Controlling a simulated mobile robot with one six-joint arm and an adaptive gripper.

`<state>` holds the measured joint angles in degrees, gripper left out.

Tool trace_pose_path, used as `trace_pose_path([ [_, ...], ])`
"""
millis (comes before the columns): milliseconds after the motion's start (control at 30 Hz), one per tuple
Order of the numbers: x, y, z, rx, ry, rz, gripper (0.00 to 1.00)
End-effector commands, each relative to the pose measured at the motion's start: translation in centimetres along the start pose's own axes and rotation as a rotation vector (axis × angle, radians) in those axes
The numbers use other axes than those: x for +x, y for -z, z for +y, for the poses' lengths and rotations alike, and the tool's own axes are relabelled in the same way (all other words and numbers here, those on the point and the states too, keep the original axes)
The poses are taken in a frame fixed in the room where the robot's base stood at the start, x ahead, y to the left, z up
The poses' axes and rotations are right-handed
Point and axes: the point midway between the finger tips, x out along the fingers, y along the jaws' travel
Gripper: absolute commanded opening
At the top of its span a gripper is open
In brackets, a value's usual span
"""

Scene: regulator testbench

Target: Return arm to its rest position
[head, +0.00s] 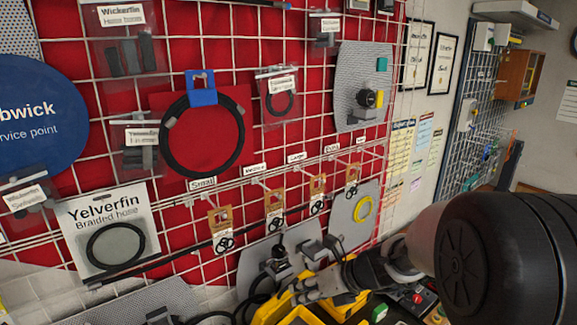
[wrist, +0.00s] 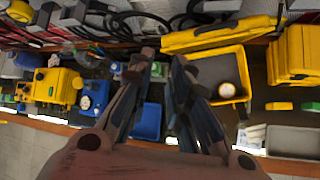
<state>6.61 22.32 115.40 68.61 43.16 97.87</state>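My arm (head: 505,250) comes in from the lower right of the head view, with a large dark joint near the camera. It reaches left toward the foot of the wall grid. My gripper is at its far end; the wrist view (wrist: 164,58) shows it best. Its two dark fingers stand apart with a narrow gap, and nothing is held between them. Below the fingers in that view lies a bench with bins and parts. In the head view the fingers are hard to tell from the clutter behind them.
A wire grid on a red wall (head: 260,50) carries hoses, tags and grey panels. Yellow trays (head: 335,298) stand below it.

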Motion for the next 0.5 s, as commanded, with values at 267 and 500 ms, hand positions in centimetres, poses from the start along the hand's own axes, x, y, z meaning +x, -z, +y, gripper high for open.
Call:
trace_pose_path([
  [267, -4.0, 10.7, 5.0, -1.115, 0.006, 0.194, 0.17],
  [500, -6.9, 21.9, 5.0, -2.009, -0.038, 0.472, 0.17],
])
